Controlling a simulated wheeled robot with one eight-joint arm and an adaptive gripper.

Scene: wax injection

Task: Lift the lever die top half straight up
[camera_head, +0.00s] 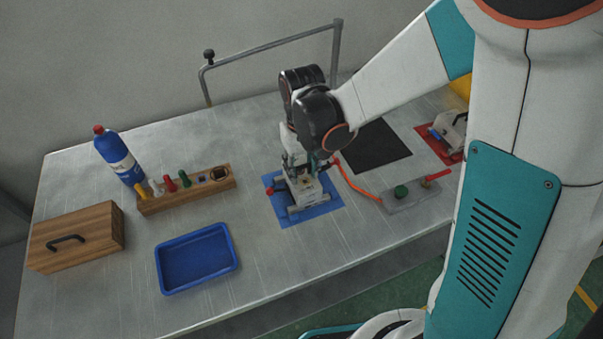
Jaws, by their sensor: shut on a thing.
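The lever die (306,191) is a small pale metal block on a blue mat (320,212) near the middle of the table. My gripper (303,168) reaches down from above and is shut on the die's top half. The fingers and the top half are small and partly hidden by my wrist. I cannot tell whether there is a gap between the die's two halves.
A blue tray (197,259), wooden box (76,237), tool rack (187,191) and blue bottle (118,156) stand left. A black mat (375,146), a control plate (418,196) with an orange hose, and a device on a red mat (437,148) lie right. A metal rail (270,46) stands behind.

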